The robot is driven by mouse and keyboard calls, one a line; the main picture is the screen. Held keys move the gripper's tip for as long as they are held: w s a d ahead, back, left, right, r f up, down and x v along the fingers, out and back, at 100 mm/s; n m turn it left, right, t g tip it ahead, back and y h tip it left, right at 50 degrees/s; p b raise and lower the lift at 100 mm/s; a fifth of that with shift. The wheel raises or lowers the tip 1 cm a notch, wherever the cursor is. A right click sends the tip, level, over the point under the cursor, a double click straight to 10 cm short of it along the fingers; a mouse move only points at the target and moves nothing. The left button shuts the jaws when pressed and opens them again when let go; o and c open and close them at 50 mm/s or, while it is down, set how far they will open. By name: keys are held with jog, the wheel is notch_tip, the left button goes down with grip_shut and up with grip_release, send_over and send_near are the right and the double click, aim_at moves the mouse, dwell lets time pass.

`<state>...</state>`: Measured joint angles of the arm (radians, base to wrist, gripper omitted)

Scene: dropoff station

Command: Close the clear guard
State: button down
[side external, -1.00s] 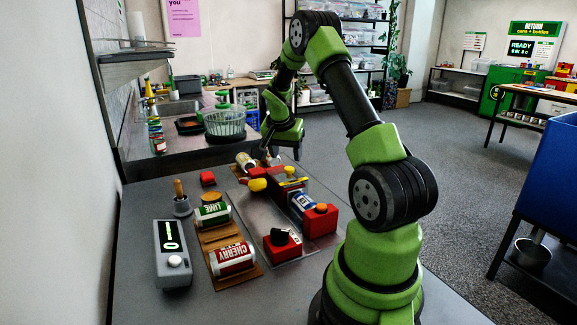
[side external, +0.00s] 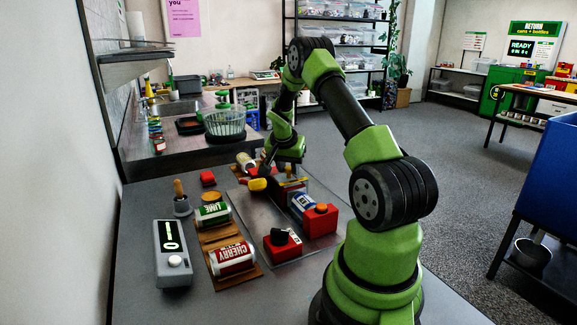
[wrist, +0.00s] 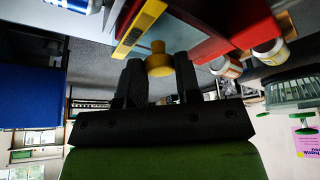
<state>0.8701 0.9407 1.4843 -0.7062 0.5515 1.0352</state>
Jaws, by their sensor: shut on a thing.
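A yellow knob (wrist: 158,60) sits between the two dark fingers of my gripper (wrist: 158,78) in the wrist view. The gripper is shut on it. A yellow bar (wrist: 140,28) beside the knob looks like the guard's edge; the clear panel itself is hard to make out. In the side view, my gripper (side external: 272,178) is low over the red machine at the back of the metal plate (side external: 246,206). The yellow knob (side external: 258,184) and yellow bar (side external: 293,182) also show there. The gripper hides part of the machine.
A blue-labelled can (side external: 303,205) lies by a red block with an orange button (side external: 320,218). A red block with a black top (side external: 282,243) is in front. Lime (side external: 212,214) and cherry (side external: 232,258) cans lie on brown holders at left. A grey device (side external: 172,255) stands beside them.

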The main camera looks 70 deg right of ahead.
jog(key=s+a, duration=0.5)
jog(key=shift+s+a, duration=0.15)
jog(key=shift+s, duration=0.15)
jog(key=c, duration=0.8)
grip_release()
jog(key=v, duration=1)
jog(key=shift+a, duration=0.1)
